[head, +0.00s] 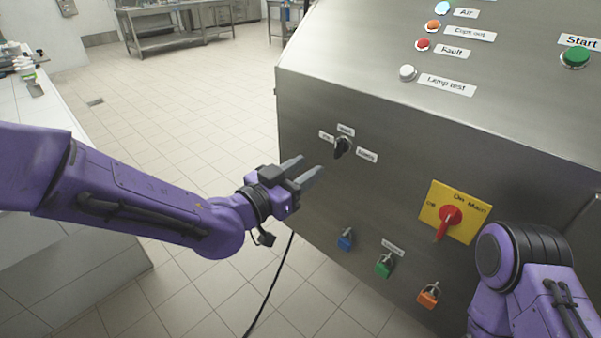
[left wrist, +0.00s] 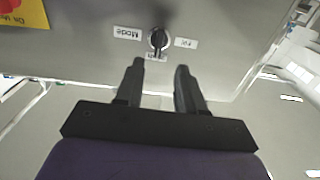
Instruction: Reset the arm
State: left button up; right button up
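My left arm, purple, reaches in from the left in the head view. My left gripper (head: 304,167) is open and empty, a little in front of and to the left of a black selector knob (head: 342,147) on the steel machine's front panel. In the left wrist view the same gripper (left wrist: 158,66) has its two fingers apart, with the knob (left wrist: 158,39) just beyond the fingertips. The gripper appears apart from the knob. My right arm (head: 528,275) shows at the lower right of the head view; its gripper is not visible.
The steel machine (head: 400,130) fills the right side. Its panel carries a red main switch on a yellow plate (head: 455,212), blue (head: 345,238), green (head: 384,264) and orange (head: 428,294) fittings, and upper buttons. A white counter (head: 28,120) stands left. Tiled floor between is open, with a black cable (head: 272,284).

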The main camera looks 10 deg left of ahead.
pick_arm(q)
jog(key=shift+s+a, duration=0.25)
jog(key=shift+s, duration=0.15)
